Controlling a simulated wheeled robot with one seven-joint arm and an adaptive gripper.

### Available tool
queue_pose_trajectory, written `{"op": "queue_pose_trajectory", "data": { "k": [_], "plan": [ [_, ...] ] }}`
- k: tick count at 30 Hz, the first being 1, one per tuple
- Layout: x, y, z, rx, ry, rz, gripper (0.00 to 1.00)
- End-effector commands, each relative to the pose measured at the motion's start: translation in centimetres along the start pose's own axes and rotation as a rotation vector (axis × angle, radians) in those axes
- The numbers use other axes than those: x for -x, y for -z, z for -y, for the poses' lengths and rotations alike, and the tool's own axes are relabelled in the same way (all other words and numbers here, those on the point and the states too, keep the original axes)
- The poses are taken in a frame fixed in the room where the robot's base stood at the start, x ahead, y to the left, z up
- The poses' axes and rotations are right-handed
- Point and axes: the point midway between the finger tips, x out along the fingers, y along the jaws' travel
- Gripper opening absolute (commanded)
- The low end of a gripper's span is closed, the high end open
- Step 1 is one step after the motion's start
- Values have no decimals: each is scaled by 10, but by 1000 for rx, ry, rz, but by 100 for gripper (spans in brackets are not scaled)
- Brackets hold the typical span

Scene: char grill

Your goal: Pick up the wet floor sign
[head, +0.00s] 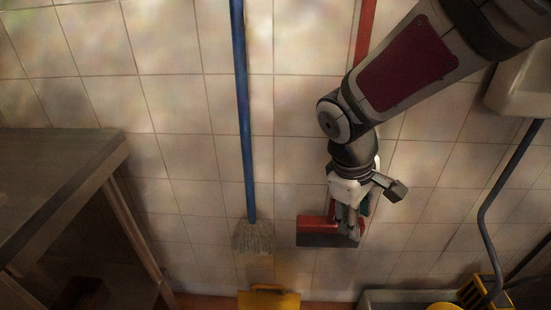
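The wet floor sign (268,299) seems to be the yellow panel at the bottom edge of the head view, below the mop head. Only its top part with a dark slot shows; the rest is cut off by the frame. My gripper (374,213) hangs right of and above the sign, clearly apart from it. Its fingers are spread and nothing shows between them. It overlaps a red-and-grey tool head in the picture; I cannot tell whether they touch.
A blue-handled mop (245,120) and a red-handled tool (317,230) stand against the tiled wall. A table (60,185) is at left. At right are a white basin (520,85), a grey pipe or handle (485,215) and a yellow slotted object (482,292) by a grey rim.

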Motion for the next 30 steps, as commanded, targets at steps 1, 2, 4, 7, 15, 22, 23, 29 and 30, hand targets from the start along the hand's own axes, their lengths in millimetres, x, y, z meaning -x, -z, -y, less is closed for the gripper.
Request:
{"op": "queue_pose_trajectory", "data": {
  "k": [1, 2, 4, 7, 15, 22, 23, 29, 30],
  "plan": [
    [-22, 20, 5, 68, 10, 0, 39],
    [-33, 31, 8, 108, 13, -5, 39],
    [-59, 58, 17, 201, 23, -21, 39],
    [-97, 93, 36, 331, 47, -49, 39],
    [-190, 164, 107, 618, 136, -145, 39],
    [-224, 186, 144, 721, 181, -196, 39],
    [-227, 187, 146, 725, 183, -200, 39],
    [-257, 192, 156, 733, 187, -202, 39],
    [-265, 192, 158, 733, 187, -201, 39]
  ]
}}
